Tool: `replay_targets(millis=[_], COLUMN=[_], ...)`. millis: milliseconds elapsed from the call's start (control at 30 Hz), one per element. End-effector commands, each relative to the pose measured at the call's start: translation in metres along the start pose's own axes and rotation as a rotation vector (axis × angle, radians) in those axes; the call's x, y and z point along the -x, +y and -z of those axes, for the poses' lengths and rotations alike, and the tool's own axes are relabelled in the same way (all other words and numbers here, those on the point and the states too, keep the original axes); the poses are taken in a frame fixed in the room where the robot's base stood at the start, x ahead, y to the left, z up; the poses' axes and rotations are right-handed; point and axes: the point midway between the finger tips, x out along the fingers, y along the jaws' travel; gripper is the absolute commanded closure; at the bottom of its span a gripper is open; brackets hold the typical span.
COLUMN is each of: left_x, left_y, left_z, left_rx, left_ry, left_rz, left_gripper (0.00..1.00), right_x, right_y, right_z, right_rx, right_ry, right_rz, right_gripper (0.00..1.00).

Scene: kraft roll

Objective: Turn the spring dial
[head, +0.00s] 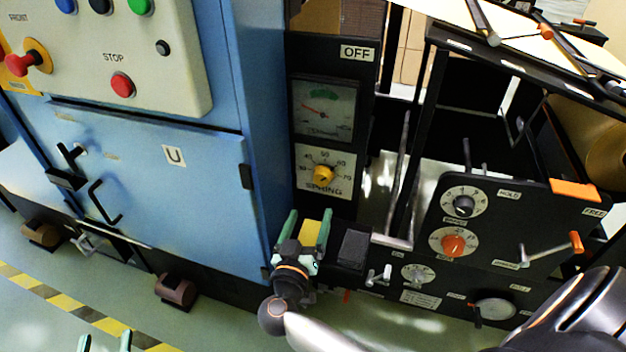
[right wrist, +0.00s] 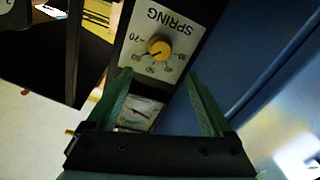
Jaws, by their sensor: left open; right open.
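The spring dial (head: 323,174) is a yellow knob on a white plate marked SPRING, with a numbered scale, on a black upright panel. In the right wrist view the same dial (right wrist: 158,47) appears upside down, ahead of the fingertips. A dark line shows on the knob there, but its exact reading is hard to tell. My right gripper (head: 308,215) is below the dial in the head view, its green fingers apart and empty. In the right wrist view this gripper (right wrist: 159,73) does not touch the knob. My left gripper (head: 105,342) shows only green fingertips, apart, at the bottom left edge.
A gauge (head: 323,108) sits above the dial. A blue cabinet (head: 150,185) stands left, with a red STOP button (head: 122,85) above its door. A black panel with a black knob (head: 463,206) and an orange knob (head: 453,244) stands right. Open floor lies at lower left.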

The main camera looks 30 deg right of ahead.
Motion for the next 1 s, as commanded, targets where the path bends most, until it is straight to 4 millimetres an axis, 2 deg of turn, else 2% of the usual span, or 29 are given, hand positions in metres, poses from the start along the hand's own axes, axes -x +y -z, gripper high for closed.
replay_targets(millis=[533,733,1000], left_x=[-0.001,-0.001,-0.001], left_y=[-0.001,-0.002,-0.002], left_z=[0.009,0.016,0.018], left_rx=[-0.010,-0.015,-0.018], left_ry=[0.037,0.065,0.070], left_rz=[0.002,0.004,0.004], left_gripper=[0.41,0.41,0.41], right_x=[-0.100,-0.117,-0.119], right_y=[0.000,0.000,0.000], right_z=[0.000,0.000,0.000], right_rx=[0.002,0.001,0.001], right_ry=[0.001,-0.001,-0.001], right_rz=[0.000,0.002,0.003], right_gripper=[0.15,0.15,0.15])
